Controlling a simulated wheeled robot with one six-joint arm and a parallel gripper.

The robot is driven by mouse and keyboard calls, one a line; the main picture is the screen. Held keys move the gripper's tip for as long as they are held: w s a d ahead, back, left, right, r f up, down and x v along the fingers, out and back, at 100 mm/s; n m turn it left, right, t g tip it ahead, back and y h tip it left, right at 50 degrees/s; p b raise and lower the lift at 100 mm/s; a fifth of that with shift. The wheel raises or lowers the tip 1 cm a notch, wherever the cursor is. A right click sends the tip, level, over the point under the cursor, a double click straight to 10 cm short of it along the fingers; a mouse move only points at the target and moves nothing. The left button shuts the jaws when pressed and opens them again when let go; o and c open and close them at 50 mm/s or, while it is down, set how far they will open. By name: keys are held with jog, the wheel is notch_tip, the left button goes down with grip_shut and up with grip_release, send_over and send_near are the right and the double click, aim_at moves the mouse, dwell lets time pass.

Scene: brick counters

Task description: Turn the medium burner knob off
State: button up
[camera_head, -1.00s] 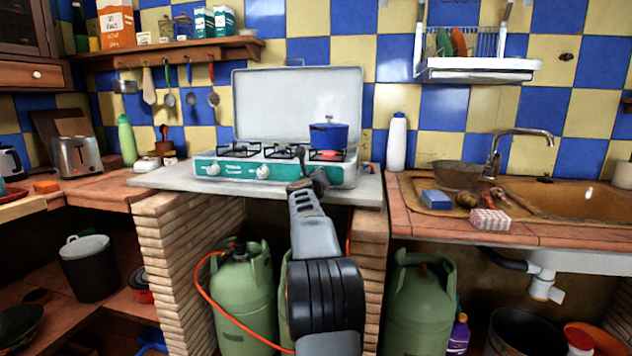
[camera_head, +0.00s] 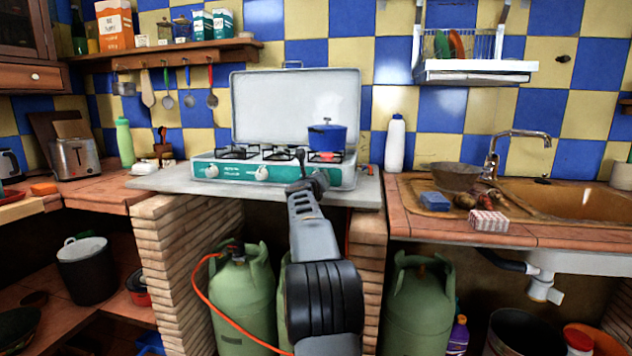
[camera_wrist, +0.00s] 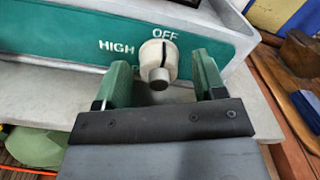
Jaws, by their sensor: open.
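The white stove (camera_head: 350,177) has a teal front panel and a raised lid. Two white knobs show on its panel in the head view, a left one (camera_head: 212,171) and a middle one (camera_head: 262,173). My gripper (camera_head: 310,182) is in front of the panel's right part. In the wrist view a white knob (camera_wrist: 172,66) with a dark line stands between the open green fingers of my gripper (camera_wrist: 160,74). Its line runs up toward the word OFF; HIGH is to the left. Gaps show on both sides of it. No label tells which knob is the medium burner's.
A blue pot (camera_head: 327,137) sits on the right burner. A white bottle (camera_head: 395,145) stands right of the stove. Gas cylinders (camera_head: 240,300) with an orange hose are below. A sink counter (camera_head: 560,233) lies to the right.

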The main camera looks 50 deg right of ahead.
jog(key=shift+a, duration=0.1)
jog(key=b+v, duration=0.1)
jog(key=v, duration=1.2)
jog(key=shift+s+a, duration=0.25)
jog(key=shift+a, duration=0.05)
